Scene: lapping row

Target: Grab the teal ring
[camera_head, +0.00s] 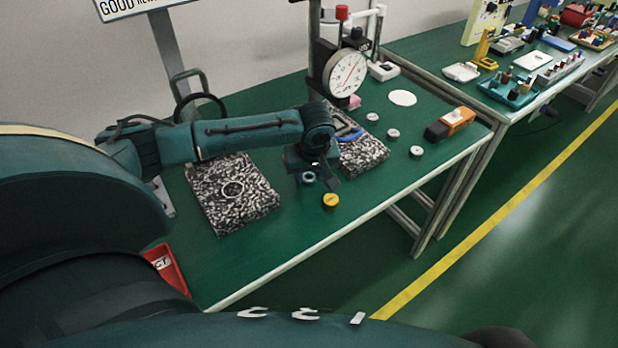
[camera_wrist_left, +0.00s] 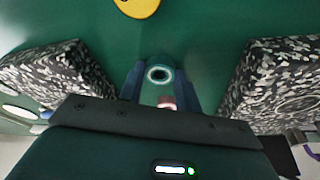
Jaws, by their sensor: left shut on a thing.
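The teal ring (camera_wrist_left: 149,74) is between the two fingers of my left gripper (camera_wrist_left: 160,82) in the left wrist view, with its hole facing the camera. In the head view, my left gripper (camera_head: 309,181) points down over the green bench between two speckled blocks. It is shut on the ring, and a small ring shape shows at its tips. I cannot tell whether the ring still touches the bench. My right gripper is not in view.
A yellow disc (camera_head: 331,201) lies close in front of my left gripper. Speckled blocks stand left (camera_head: 215,212) and right (camera_head: 366,158). A dial gauge (camera_head: 346,74) stands behind. Small metal cylinders and an orange-black block (camera_head: 450,123) are right.

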